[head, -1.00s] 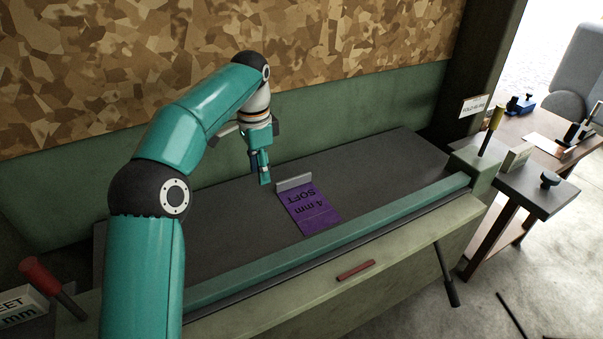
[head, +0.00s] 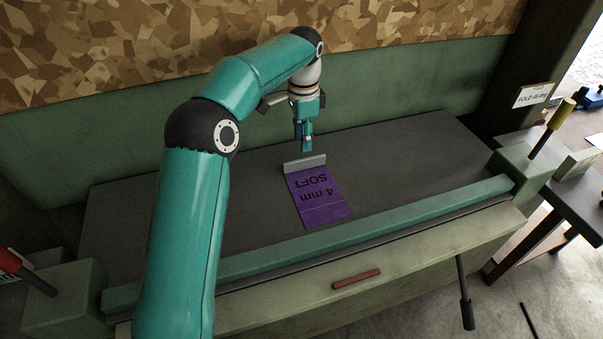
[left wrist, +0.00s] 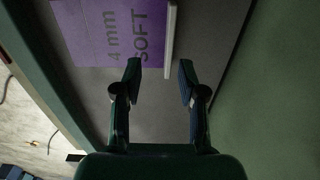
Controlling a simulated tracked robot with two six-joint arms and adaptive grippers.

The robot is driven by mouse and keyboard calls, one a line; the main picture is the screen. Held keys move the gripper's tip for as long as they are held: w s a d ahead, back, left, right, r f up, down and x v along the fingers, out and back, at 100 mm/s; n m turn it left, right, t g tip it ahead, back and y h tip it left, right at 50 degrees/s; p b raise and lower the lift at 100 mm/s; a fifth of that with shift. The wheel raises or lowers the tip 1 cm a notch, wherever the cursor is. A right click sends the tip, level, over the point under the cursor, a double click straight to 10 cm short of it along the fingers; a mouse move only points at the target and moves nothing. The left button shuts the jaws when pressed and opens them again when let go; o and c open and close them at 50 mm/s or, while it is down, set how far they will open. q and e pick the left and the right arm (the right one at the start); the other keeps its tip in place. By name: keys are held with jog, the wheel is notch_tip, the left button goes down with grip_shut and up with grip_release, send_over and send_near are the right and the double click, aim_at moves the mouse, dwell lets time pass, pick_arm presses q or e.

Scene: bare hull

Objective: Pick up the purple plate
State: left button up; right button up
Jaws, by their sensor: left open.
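The purple plate (head: 317,199), marked "4 mm SOFT", lies flat on the dark bed of a bench machine. A grey upright strip (head: 304,163) stands along its far edge. My left gripper (head: 304,149) is open and empty, just above and behind that strip, pointing down. In the left wrist view the plate (left wrist: 100,30) is at the top left and the strip (left wrist: 170,40) runs down to between the open fingers (left wrist: 159,75). Whether the fingers touch the strip cannot be told. My right gripper is not in view.
A teal bar (head: 370,223) runs along the front of the dark bed (head: 410,165). A green wall (head: 400,85) rises behind it. A yellow-handled lever (head: 552,128) stands at the right end, and a red-handled one (head: 10,260) at the left. The bed is otherwise clear.

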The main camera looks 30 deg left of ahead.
pick_arm(q)
send_over(304, 160)
jog(key=f, duration=0.4)
jog(key=shift+s+a+f, duration=0.1)
jog(key=shift+a+f, duration=0.1)
jog(key=shift+a, duration=0.2)
jog(key=shift+d+f, duration=0.1)
jog(key=shift+d, duration=0.1)
jog(key=shift+s+d, duration=0.2)
jog(key=shift+s, duration=0.05)
jog(key=f, duration=0.2)
jog(key=f+p, duration=0.1)
jog(key=shift+w+f, duration=0.4)
jog(key=shift+f, duration=0.65)
grip_shut()
jog(key=shift+r, duration=0.1)
